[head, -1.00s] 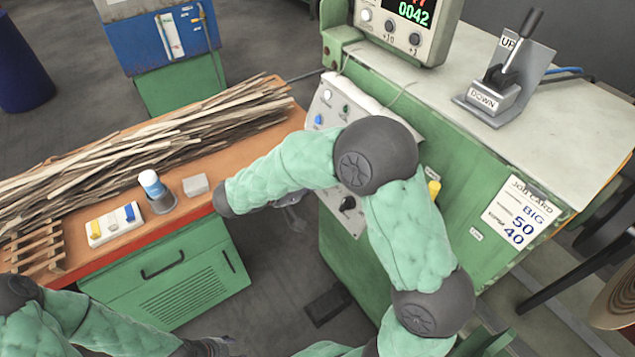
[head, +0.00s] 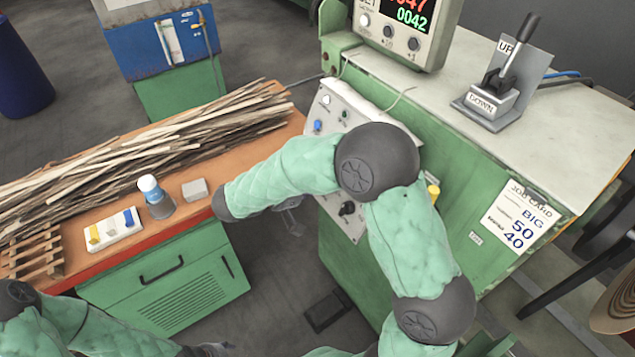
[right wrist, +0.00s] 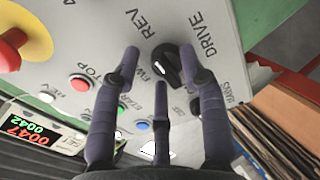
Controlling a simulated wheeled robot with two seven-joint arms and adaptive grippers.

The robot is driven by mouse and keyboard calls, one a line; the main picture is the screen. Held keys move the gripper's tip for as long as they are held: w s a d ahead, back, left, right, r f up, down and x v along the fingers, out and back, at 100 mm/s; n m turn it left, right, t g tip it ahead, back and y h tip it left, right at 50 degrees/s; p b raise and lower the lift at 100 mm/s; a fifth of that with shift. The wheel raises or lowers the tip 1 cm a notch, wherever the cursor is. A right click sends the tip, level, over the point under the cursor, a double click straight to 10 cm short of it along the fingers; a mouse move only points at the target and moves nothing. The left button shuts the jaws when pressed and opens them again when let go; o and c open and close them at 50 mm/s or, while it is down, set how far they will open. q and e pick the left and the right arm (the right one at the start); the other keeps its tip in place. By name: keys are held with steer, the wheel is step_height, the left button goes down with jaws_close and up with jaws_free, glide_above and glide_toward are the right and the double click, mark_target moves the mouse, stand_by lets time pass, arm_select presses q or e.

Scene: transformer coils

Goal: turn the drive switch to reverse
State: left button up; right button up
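The drive switch is a black rotary knob (right wrist: 167,63) on the grey control panel, between the REV, FWD and DRIVE labels. It also shows in the head view as a small dark knob (head: 347,208). My right gripper (right wrist: 167,80) has its fingers spread around the knob's area, open and empty. Whether any finger touches the knob cannot be told. In the head view the right gripper (head: 291,218) is mostly hidden behind my right forearm. The knob's exact pointer setting is unclear. My left gripper (head: 212,350) is at the bottom edge, partly visible, its fingers unclear.
A red stop button (right wrist: 80,84) and a larger red mushroom button on yellow (right wrist: 12,48) share the panel. A lever (head: 515,55) stands on the machine top.

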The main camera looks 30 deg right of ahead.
steer(key=shift+a, duration=0.1)
steer(key=v, duration=1.1)
steer(key=shift+a+r, duration=0.15)
steer(key=shift+a, duration=0.2)
